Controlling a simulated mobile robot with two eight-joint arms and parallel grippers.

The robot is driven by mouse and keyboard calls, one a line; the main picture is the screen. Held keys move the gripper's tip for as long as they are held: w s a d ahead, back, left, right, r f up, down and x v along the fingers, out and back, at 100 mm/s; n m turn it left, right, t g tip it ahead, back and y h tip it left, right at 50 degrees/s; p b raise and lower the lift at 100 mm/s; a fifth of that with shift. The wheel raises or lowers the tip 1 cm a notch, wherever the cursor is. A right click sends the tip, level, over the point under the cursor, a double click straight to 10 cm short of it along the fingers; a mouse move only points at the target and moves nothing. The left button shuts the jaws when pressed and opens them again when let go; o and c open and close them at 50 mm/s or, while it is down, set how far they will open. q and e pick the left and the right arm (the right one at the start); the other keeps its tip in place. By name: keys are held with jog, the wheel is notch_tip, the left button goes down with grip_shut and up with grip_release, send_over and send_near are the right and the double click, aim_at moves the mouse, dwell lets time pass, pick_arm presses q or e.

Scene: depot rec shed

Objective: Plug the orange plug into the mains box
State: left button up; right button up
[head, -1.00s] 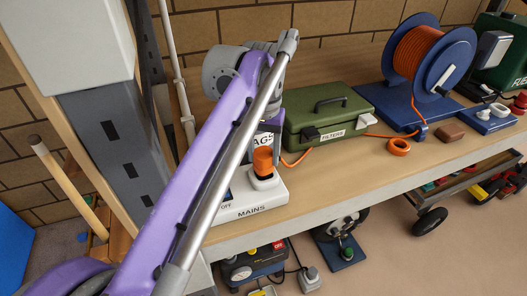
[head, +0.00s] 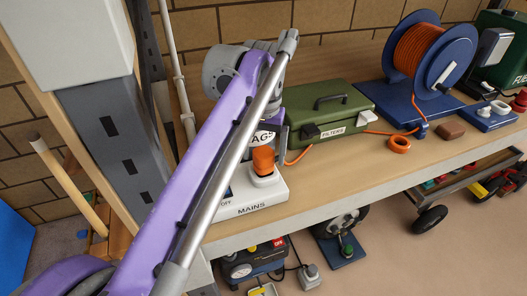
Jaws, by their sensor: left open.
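The orange plug (head: 263,160) stands upright at the socket on top of the white mains box (head: 250,205), at the left end of the bench. From this angle I cannot tell whether it is fully seated. Its orange cable (head: 298,157) runs right, behind the plug and past the green box. My left gripper (head: 277,138) is just above and behind the plug, partly hidden by my purple and grey arm. A finger shows at the plug's upper right. It is open. My right gripper is not in view.
A green FILTERS box (head: 328,120) stands right of the mains box. An orange cable reel (head: 425,60) on a blue stand, an orange ring (head: 398,144) and a brown block (head: 451,130) are farther right. A grey post (head: 112,140) stands left.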

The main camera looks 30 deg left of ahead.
pick_arm(q)
notch_tip(320, 180, up, 11)
jog(key=p, duration=0.2)
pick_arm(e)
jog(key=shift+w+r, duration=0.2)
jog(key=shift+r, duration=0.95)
pick_arm(q)
jog(key=shift+f, duration=0.15)
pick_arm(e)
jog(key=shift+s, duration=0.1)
